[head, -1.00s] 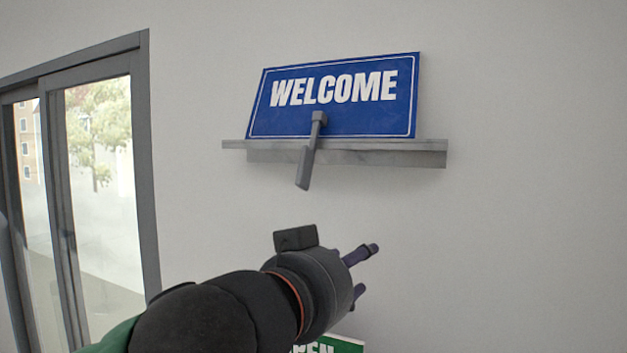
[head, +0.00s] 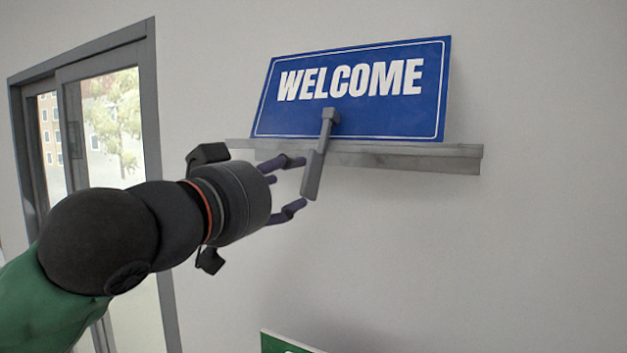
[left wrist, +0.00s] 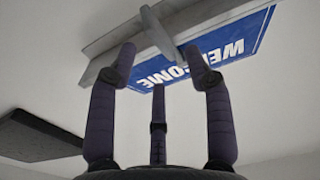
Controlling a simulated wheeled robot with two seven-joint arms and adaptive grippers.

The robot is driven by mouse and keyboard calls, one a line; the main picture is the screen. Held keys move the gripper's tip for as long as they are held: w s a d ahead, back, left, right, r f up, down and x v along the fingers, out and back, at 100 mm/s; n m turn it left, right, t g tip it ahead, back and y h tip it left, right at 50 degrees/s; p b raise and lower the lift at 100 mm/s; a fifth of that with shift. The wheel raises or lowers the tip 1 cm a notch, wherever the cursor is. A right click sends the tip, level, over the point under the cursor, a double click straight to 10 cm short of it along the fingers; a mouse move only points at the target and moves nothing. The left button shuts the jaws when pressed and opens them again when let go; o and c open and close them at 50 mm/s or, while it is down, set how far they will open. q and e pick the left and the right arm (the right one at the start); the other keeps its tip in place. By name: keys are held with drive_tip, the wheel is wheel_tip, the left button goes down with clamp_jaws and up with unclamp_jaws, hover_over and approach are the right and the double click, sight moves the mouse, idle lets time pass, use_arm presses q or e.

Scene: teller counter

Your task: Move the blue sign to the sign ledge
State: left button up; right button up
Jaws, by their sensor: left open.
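The blue sign (head: 352,95) reads WELCOME and stands on the grey sign ledge (head: 455,158), leaning against the wall. A grey handle (head: 315,172) sticks out from the sign's lower front and angles down past the ledge. My left gripper (head: 298,184) is open, its fingertips just left of the handle's lower end. In the left wrist view the blue sign (left wrist: 235,45) appears upside down, and the handle (left wrist: 160,33) shows beyond the spread, empty fingers. I cannot tell whether any finger touches the handle. My right gripper is not in view.
A green sign (head: 285,344) shows partly at the bottom edge, below the ledge. A grey-framed glass door (head: 112,120) stands at the left behind my left arm. The wall right of the gripper and below the ledge is clear.

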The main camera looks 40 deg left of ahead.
sight(309, 160)
use_arm(q)
drive_tip(key=shift+w+a+r, duration=0.1)
drive_tip(key=shift+w+a, duration=0.05)
drive_tip(key=shift+w, duration=0.8)
drive_tip(key=shift+w+a+b, duration=0.2)
drive_tip(key=shift+w+b, duration=0.3)
drive_tip(key=shift+w, duration=1.35)
drive_tip(key=shift+w+a, duration=0.1)
drive_tip(key=shift+w, duration=1.05)
clamp_jaws()
drive_tip(key=shift+r+p, duration=0.85)
drive_tip(key=shift+r, duration=0.35)
drive_tip(key=shift+s, duration=0.15)
